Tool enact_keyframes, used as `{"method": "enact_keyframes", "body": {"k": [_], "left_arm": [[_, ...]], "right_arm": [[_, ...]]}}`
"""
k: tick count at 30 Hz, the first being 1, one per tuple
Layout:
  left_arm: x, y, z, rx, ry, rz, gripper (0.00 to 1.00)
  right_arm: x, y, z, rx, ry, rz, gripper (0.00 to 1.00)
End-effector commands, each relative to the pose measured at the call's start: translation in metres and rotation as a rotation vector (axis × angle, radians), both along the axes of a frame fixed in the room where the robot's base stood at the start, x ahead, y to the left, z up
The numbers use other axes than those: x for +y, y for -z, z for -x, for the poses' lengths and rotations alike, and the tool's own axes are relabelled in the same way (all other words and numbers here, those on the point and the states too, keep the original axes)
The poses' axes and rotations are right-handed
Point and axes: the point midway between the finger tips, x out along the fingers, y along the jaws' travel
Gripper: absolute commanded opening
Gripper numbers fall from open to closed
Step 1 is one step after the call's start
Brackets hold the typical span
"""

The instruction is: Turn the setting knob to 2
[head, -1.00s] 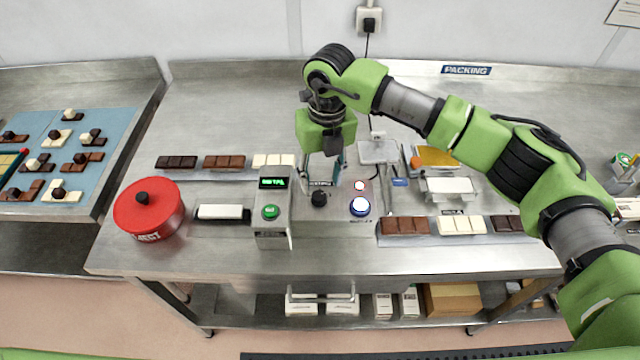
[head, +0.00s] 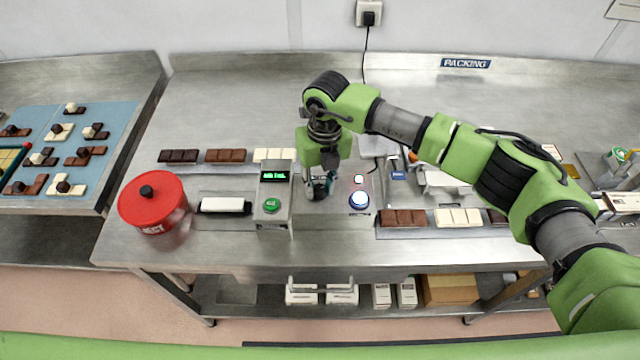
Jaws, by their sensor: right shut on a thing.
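The setting knob (head: 319,192) is a small black knob on top of the grey machine box in the middle of the bench. My right gripper (head: 322,184) points down over it, and its fingers are shut on the knob. The fingers and wrist hide most of the knob and its scale, so its setting cannot be read. Left of it, a small green-lit display (head: 274,176) sits above a green button (head: 271,205); its text is too small to read surely. My left gripper is not in view.
A red lidded tub (head: 153,208) stands at the bench's left. A blue mat (head: 108,118) with chocolate pieces lies on the left table. The rear of the bench is clear.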

Motion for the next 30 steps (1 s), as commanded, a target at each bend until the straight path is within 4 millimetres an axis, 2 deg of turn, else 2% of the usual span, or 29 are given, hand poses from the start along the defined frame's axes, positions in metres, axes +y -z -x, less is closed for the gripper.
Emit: {"method": "enact_keyframes", "body": {"k": [5,11,24,30], "left_arm": [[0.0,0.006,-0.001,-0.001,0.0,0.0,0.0],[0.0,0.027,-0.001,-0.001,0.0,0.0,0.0],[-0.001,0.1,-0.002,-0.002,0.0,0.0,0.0],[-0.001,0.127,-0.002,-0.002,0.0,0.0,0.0]], "right_arm": [[0.0,0.001,0.0,-0.001,-0.021,0.0,0.02],[0.0,0.005,-0.001,-0.003,-0.106,-0.001,0.03],[0.0,0.007,-0.002,-0.004,-0.488,0.002,0.03],[0.0,0.005,-0.002,-0.004,-0.674,0.001,0.03]]}}
